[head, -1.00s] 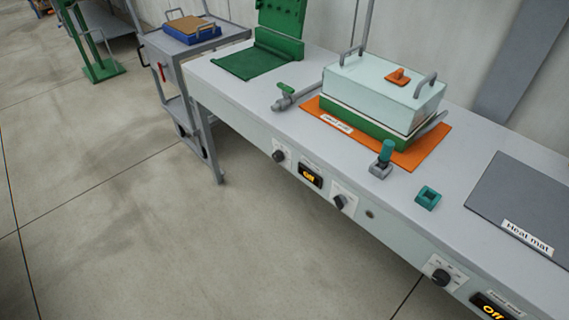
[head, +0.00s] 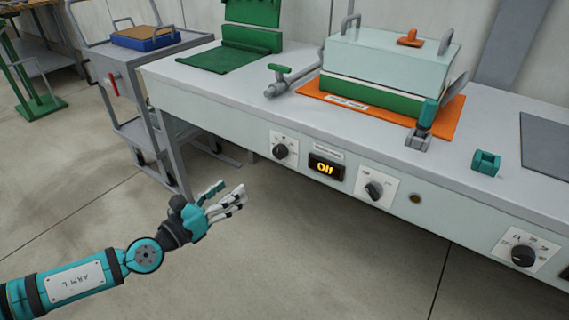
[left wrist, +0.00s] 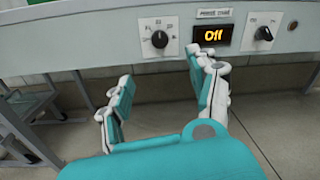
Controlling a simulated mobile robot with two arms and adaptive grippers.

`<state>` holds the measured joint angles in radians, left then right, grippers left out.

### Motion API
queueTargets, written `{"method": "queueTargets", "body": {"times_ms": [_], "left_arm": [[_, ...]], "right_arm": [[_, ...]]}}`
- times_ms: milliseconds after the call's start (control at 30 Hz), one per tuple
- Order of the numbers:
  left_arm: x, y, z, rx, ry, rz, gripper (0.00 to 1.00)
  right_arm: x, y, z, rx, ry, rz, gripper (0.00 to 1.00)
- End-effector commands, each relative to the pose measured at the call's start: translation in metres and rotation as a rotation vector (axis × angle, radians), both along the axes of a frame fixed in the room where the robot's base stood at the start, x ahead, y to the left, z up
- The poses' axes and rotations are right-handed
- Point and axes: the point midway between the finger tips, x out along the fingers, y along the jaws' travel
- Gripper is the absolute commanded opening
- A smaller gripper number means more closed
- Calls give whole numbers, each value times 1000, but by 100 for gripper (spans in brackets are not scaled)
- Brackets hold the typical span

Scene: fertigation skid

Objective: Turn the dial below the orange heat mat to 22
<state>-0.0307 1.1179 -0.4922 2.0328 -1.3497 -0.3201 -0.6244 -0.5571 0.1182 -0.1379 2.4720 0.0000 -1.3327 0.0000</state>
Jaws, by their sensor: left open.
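The orange heat mat (head: 452,128) lies on the bench under a pale box with a green base. My left gripper (head: 233,191) is open and empty, left of and lower than the first dial, apart from the panel.
A grey cart (head: 150,60) stands left of the bench. A green-handled valve (head: 280,78), a teal-handled device (head: 425,125) and a teal block (head: 486,163) are on the bench top. Another dial (head: 523,254) is far right. The floor before the bench is clear.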

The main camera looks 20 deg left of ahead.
Motion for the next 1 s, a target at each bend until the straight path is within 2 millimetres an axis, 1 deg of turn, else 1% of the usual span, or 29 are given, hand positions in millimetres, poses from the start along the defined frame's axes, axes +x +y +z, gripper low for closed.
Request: {"method": "queueTargets", "body": {"times_ms": [167,267,300,433,700,800,1000], "left_arm": [[12,-4,4,-2,-4,2,60],[24,-10,6,-4,-6,2,60],[29,-12,6,-2,-6,0,60],[54,-22,7,-5,-5,2,60],[108,-46,5,-4,-4,0,60],[126,-53,3,-4,-4,1,60],[151,-63,1,-3,-1,0,60]], "right_arm": [[-18,-6,-3,-18,86,-8,40],[-36,-11,-7,-36,176,-15,40],[-45,-14,-8,-44,214,-18,40],[-54,-16,-4,-52,257,-21,40],[-54,-16,2,-53,258,-22,40],[-54,-16,1,-53,258,-22,40],[-54,-16,-1,-53,258,-22,40]]}}
